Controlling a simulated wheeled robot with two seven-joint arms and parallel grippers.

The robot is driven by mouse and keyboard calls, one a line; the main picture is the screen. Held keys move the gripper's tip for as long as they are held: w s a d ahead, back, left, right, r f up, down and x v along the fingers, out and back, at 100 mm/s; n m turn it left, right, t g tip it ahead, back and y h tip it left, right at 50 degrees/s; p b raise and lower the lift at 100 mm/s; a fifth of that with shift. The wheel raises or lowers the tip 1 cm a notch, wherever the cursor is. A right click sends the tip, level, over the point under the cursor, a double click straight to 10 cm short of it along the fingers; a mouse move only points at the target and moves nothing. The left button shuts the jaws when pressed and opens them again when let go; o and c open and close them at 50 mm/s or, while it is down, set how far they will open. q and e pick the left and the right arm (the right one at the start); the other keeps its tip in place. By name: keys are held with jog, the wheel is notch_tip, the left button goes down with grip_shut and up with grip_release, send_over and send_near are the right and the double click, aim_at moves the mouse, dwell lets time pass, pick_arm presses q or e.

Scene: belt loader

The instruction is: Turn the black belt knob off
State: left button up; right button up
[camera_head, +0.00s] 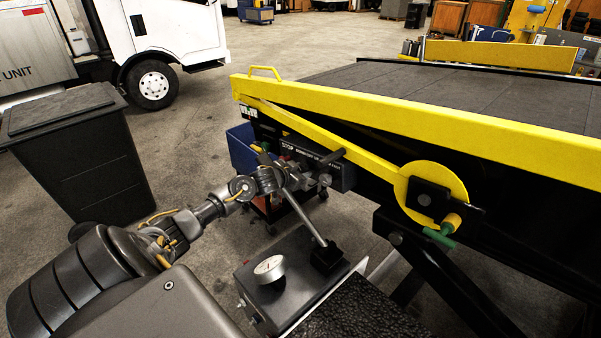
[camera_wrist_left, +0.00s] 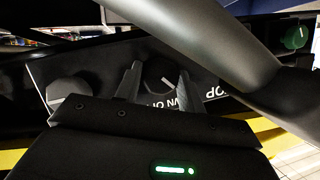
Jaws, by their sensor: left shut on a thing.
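The dark control panel (camera_head: 346,178) is on the side of the yellow-railed belt loader. In the left wrist view, a black knob (camera_wrist_left: 160,72) with a white pointer mark sits between my left gripper's fingers (camera_wrist_left: 157,85). The fingers are closed on its two sides. White lettering beside it is upside down and partly covered. My right gripper is not in view.
A grey lever (camera_head: 309,216) rises from the console with a round gauge (camera_head: 269,268), close below my left wrist. A yellow arm with a disc (camera_head: 437,190) and green handle is right of the panel. A black bin (camera_head: 80,150) stands left.

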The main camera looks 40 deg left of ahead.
pick_arm(q)
jog(key=shift+f+m+y+b, duration=0.2)
jog(key=shift+m+y+b, duration=0.1)
jog(key=shift+m+b, duration=0.25)
jog(key=m+t+y+b, duration=0.1)
jog(key=m+y+b, duration=0.1)
jog(key=b, duration=0.3)
jog(key=shift+f+m, duration=0.15)
jog(key=shift+m, duration=0.4)
jog(key=shift+m+t+b, duration=0.4)
jog(key=shift+m+b, duration=0.1)
jog(key=shift+b, duration=0.65)
jog(key=shift+d+r+m+y+b, duration=0.1)
jog(key=shift+r+m+y+b, duration=0.1)
jog(key=shift+m+y+b, duration=0.15)
jog(key=o, duration=1)
jog(key=shift+c, duration=0.2)
jog(key=shift+s, duration=0.1)
